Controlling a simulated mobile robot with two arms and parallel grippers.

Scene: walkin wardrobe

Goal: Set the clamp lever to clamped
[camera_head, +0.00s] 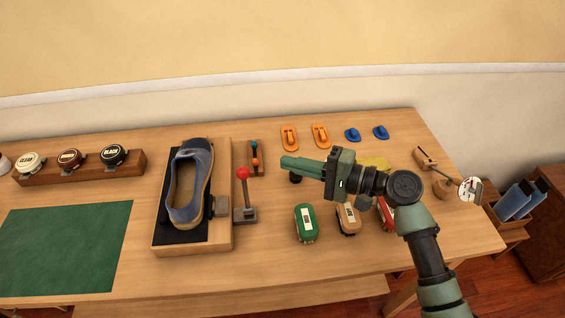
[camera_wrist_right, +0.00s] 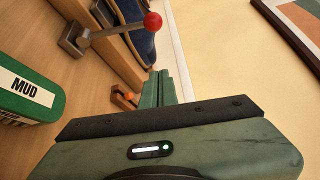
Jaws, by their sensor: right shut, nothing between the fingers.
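The clamp lever (camera_head: 243,190) has a red ball knob and a grey base. It stands upright at the right side of the wooden shoe stand (camera_head: 162,246), next to a blue shoe (camera_head: 203,190) lying on a black pad. The lever also shows in the right wrist view (camera_wrist_right: 118,29). My right gripper (camera_head: 283,164) is shut and empty. It is to the right of the red knob, with its fingers pointing left, apart from the lever. My left gripper is not in view.
Green (camera_head: 305,223), tan and red brushes stand right of the lever, below my right arm. A small rack (camera_head: 256,158) is behind the lever. Polish tins (camera_head: 70,160) sit in a holder at left. A green mat (camera_head: 65,245) lies front left. Orange and blue pieces lie at the back.

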